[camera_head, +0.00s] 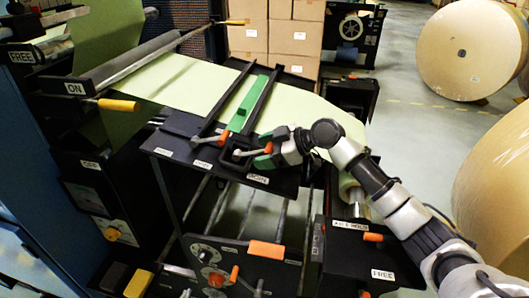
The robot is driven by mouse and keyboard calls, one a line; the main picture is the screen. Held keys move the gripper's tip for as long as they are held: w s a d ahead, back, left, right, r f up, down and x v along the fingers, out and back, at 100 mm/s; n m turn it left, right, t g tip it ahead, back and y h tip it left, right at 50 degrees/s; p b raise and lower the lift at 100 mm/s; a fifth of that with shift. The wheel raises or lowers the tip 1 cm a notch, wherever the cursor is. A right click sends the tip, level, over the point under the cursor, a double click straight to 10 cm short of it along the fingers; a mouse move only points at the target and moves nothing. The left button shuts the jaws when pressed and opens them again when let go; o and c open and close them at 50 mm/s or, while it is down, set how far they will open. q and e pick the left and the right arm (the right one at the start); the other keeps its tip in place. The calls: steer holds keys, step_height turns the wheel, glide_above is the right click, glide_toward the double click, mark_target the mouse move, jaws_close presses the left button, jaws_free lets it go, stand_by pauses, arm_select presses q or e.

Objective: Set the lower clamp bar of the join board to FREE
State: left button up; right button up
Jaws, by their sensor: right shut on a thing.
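The join board (185,125) is a black plate at the centre, with pale green web running across it. Two dark clamp bars cross the web, with a green strip (243,104) between them. The nearer, right-hand bar (262,100) appears to be the lower clamp bar. A grey lever with an orange tip (268,147) stands at its front end. My right gripper (262,158) comes in from the right and is shut on this lever; its fingers partly hide it. Small white labels line the board's front edge, too small to read surely. My left gripper is out of view.
Another orange-tipped lever (223,138) sits close left of my gripper. Below the board is a panel with orange handles (266,250). A black box (350,250) with an orange handle stands below my right arm. Cartons (292,37) and large paper rolls (470,48) stand behind.

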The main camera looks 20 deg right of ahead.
steer(key=shift+s+f, duration=0.1)
steer(key=shift+f, duration=0.3)
steer(key=o, duration=1.2)
steer(key=shift+r, duration=0.15)
steer(key=b+v, duration=0.2)
steer(key=v, duration=0.8)
steer(key=shift+s+d+r, duration=0.15)
steer(key=shift+d+r, duration=0.05)
steer(key=shift+d, duration=0.05)
